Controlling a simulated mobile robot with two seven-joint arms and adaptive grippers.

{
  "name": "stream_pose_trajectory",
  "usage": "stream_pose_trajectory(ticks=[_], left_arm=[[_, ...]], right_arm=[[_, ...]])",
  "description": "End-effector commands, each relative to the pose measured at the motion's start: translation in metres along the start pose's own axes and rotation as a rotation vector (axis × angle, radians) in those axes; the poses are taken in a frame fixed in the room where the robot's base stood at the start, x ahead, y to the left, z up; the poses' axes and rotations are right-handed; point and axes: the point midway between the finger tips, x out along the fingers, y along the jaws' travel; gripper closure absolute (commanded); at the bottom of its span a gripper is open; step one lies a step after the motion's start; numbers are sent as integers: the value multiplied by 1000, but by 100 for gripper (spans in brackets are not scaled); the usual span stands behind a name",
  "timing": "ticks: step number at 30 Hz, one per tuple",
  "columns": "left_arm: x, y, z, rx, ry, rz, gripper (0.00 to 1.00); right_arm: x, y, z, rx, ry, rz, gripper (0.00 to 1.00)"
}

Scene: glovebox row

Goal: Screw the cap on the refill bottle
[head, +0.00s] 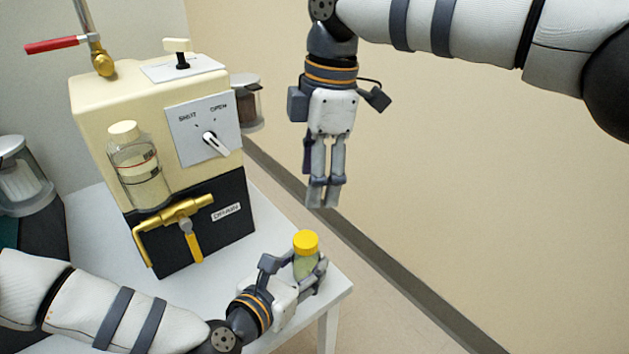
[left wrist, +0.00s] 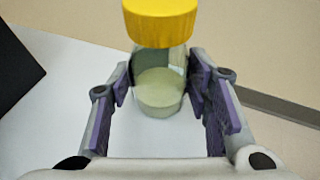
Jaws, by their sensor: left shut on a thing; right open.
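The refill bottle (head: 304,266) is a small clear bottle with pale greenish contents, standing upright near the right corner of the white table. A yellow cap (head: 306,242) sits on its top; I cannot tell how tightly it is screwed. My left gripper (head: 309,274) is shut around the bottle's body. The left wrist view shows the bottle (left wrist: 160,92) between the purple finger pads, with the cap (left wrist: 160,22) above. My right gripper (head: 322,196) hangs above the bottle and a little to the right, pointing down, apart from the cap.
A cream and black machine (head: 135,100) with a shut/open knob (head: 211,139), a brass drain tap (head: 180,218) and a white-capped clear bottle (head: 138,170) stands on the white table (head: 95,240). A red-handled lever (head: 55,45) is on top. The table's right edge is close to the bottle.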

Motion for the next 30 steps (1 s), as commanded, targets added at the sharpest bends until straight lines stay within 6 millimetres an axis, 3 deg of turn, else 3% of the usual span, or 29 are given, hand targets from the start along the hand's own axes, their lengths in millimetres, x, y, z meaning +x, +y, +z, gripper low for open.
stream_pose_trajectory(ticks=[2,3,6,17,30], left_arm=[[0,0,-1,0,2,1,100],[0,0,-1,0,2,1,51],[0,0,-1,0,2,1,32],[-6,0,-1,-1,2,0,32],[-99,0,0,-3,2,1,32]], right_arm=[[0,0,0,0,0,0,42],[0,0,0,0,0,0,42],[0,0,0,0,0,0,42],[1,0,0,-1,0,0,42],[0,0,0,0,0,1,42]])
